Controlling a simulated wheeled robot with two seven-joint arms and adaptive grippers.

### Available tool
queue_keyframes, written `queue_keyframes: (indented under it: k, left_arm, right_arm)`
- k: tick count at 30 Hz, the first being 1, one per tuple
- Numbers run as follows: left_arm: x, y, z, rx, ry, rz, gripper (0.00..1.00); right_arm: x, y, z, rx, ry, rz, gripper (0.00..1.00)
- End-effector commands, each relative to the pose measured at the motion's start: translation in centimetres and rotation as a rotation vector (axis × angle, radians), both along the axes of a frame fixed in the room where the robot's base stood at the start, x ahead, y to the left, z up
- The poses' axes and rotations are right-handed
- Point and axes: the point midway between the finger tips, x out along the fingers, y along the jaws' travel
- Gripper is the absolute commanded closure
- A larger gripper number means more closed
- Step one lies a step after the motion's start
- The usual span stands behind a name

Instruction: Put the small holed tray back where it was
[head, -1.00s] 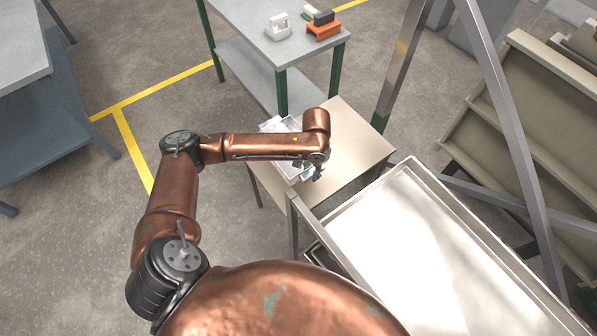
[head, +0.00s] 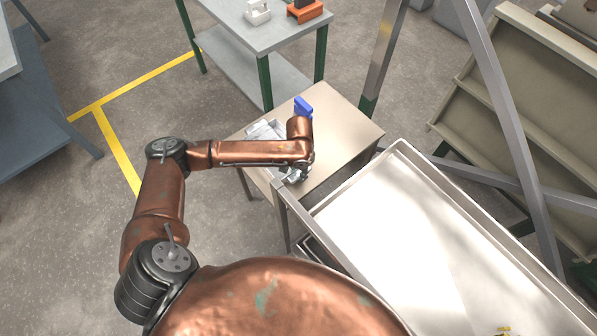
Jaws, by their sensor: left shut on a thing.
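The small holed tray (head: 265,131) is a light grey metal piece at the left side of the small beige table. My left forearm crosses over it and hides its middle; its holes are too small to make out. My left gripper (head: 302,172) points down at the tray's near right end, by the table's front edge, and is shut on it. The fingertips are mostly hidden by the wrist. I cannot tell whether the tray touches the tabletop. My right gripper is out of view.
A blue object (head: 303,106) stands on the small table (head: 345,130) behind my wrist. A large shallow metal tray (head: 390,225) lies at the front right, beside slanted metal posts (head: 508,120). A grey bench (head: 285,30) with orange and white items stands behind. The small table's right part is clear.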

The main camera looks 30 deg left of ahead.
Motion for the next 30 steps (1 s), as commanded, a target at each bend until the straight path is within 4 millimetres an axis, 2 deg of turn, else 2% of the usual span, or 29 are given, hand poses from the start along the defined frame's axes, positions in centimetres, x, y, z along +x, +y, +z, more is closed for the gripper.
queue_keyframes:
  k: [1, 2, 9, 20, 23, 30]
  left_arm:
    - [0.0, 0.0, -0.1, 0.0, 0.0, 0.0, 1.0]
    - [0.0, 0.0, -0.2, -0.001, 0.0, 0.0, 0.73]
    - [0.0, 0.0, -0.2, -0.001, 0.001, 0.0, 0.57]
    - [0.0, 0.0, 0.3, 0.0, 0.0, 0.0, 0.57]
    - [0.0, -0.1, 1.8, -0.001, -0.003, -0.001, 0.57]
    - [-0.1, -0.2, 7.1, -0.001, -0.004, 0.0, 0.57]
  right_arm:
    - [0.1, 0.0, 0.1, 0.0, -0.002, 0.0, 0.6]
    - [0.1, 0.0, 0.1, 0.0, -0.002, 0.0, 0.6]
    - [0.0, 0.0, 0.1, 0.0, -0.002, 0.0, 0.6]
    - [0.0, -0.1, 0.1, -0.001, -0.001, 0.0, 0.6]
    - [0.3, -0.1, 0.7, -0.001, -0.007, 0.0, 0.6]
    - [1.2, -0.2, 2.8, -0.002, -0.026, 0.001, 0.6]
